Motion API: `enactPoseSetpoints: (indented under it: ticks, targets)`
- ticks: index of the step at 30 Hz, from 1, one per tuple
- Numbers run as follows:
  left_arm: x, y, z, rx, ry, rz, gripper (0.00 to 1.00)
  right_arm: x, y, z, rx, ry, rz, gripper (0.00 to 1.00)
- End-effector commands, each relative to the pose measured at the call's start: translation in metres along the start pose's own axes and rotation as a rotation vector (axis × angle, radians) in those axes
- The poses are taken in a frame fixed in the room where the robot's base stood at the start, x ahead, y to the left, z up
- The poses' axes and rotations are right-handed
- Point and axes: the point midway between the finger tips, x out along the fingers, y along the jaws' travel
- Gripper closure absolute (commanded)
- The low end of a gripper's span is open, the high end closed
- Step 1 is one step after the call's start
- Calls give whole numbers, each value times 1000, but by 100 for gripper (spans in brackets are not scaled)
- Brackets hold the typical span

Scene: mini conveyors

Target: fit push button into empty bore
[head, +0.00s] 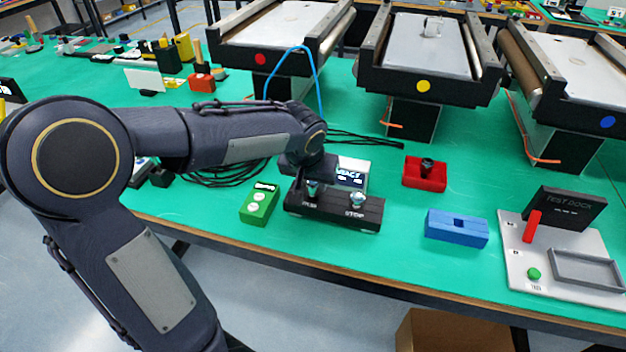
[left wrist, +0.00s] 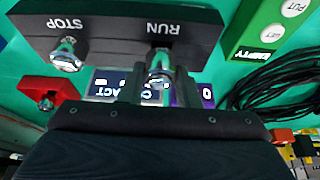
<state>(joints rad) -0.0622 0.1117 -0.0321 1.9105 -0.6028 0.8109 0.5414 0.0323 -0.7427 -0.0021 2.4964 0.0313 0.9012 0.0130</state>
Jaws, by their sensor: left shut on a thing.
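A black control box (head: 335,208) stands near the table's front edge, labelled RUN and STOP; it also fills the top of the left wrist view (left wrist: 120,22). A silver push button (head: 357,199) sits upright at STOP and shows in the left wrist view (left wrist: 66,55). My left gripper (left wrist: 158,88) is shut on another silver push button (left wrist: 160,62) at the RUN position. In the head view the left gripper (head: 314,178) is over the box's left end. The bore at RUN is hidden, and I cannot tell how deep the button sits. My right gripper is out of view.
A green box (head: 260,205) is left of the control box, a lit display (head: 353,173) behind it. A red block (head: 424,174) with a black-topped part and a slotted blue block (head: 456,229) are to the right. A test dock (head: 560,262) stands far right; conveyors line the back.

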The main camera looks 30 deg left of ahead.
Motion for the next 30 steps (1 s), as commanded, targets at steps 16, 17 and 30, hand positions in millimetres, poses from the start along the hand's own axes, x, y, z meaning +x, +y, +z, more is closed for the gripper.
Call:
enactPoseSetpoints:
  ticks: [16, 17, 30]
  targets:
    - [8, 0, 3, 0, 0, 0, 93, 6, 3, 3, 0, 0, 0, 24]
    - [7, 0, 3, 0, 0, 0, 93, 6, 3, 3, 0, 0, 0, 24]
    - [7, 0, 3, 0, 0, 0, 45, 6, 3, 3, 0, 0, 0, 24]
